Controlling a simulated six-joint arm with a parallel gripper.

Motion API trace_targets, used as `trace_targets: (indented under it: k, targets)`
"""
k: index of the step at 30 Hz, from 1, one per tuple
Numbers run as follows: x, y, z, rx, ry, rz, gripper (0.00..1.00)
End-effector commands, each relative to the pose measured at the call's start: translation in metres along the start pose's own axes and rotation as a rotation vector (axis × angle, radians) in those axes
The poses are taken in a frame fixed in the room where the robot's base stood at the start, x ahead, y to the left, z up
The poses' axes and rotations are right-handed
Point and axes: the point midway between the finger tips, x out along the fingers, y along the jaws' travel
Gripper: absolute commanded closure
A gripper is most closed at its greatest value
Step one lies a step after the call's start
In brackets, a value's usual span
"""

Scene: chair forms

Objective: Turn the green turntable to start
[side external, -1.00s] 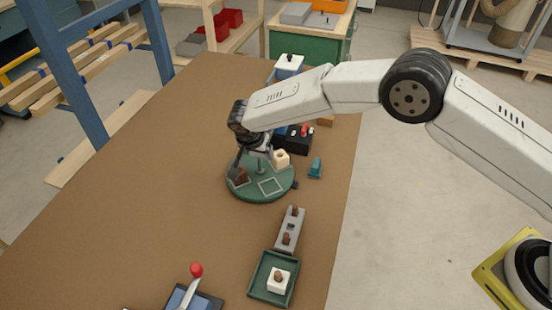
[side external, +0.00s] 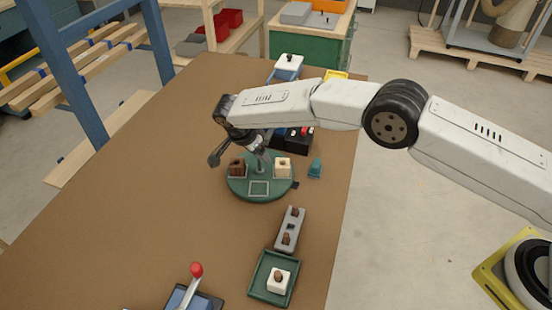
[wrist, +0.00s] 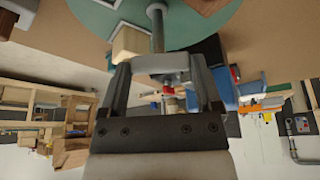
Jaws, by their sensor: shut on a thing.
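The green turntable (side external: 262,193) is a round disc on the brown table. It carries a dark brown block (side external: 237,167) at left, a cream block (side external: 283,168) at right and an empty square outline (side external: 258,188) at the front. A grey post (side external: 261,166) rises from its middle. My gripper (side external: 260,153) is tilted over the disc, shut on the top of the post. In the wrist view my gripper (wrist: 162,68) has its fingers on either side of the post's grey top; the post (wrist: 157,28) runs up to the disc (wrist: 225,22). A small dark marker (side external: 295,185) sits at the disc's right edge.
A teal piece (side external: 315,168) stands just right of the disc. A black box (side external: 298,138) with coloured tops is behind it. A grey holder (side external: 289,230), a green tray (side external: 254,285) and a red-knobbed lever (side external: 196,270) are in front. The table's left side is clear.

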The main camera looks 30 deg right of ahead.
Motion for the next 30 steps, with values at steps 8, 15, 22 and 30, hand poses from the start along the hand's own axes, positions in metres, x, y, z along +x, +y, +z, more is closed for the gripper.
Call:
trace_targets:
  k: [8,15,22,30]
  targets:
    - [-0.0009,-0.0017,0.0,0.127,-0.001,0.05,1.0]
    - [-0.0008,-0.002,0.0,0.209,-0.002,0.085,1.0]
    - [-0.0009,-0.0023,-0.0001,0.254,-0.001,0.104,1.0]
    - [-0.0015,-0.0024,-0.0004,0.271,-0.001,0.11,1.0]
